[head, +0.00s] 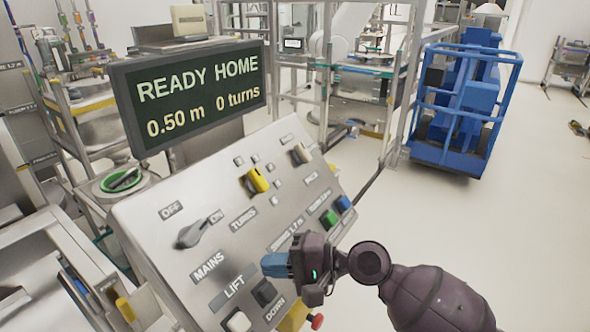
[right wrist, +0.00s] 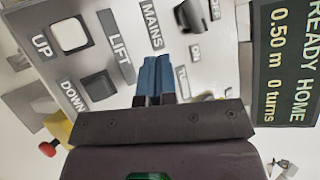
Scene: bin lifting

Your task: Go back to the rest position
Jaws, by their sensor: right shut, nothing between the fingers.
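My right gripper (head: 272,264) is in front of the slanted control panel (head: 150,215). Its blue fingertips are together with nothing between them; they also show shut in the right wrist view (right wrist: 157,68), over the panel near the LIFT and MAINS labels. Whether they touch the panel is hard to tell. The grey MAINS switch (head: 199,231) has its handle lying toward ON. The black DOWN button (head: 263,292) and white UP button (right wrist: 69,32) sit by the LIFT label. The display (head: 190,95) reads READY HOME, 0.50 m, 0 turns. My left gripper is out of view.
The panel carries a yellow selector (head: 255,181), a green button (head: 329,217) and a blue button (head: 343,203). A red knob (head: 317,321) sticks out at its lower edge. A blue wheeled frame (head: 460,110) stands back right. The floor (head: 510,230) on the right is clear.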

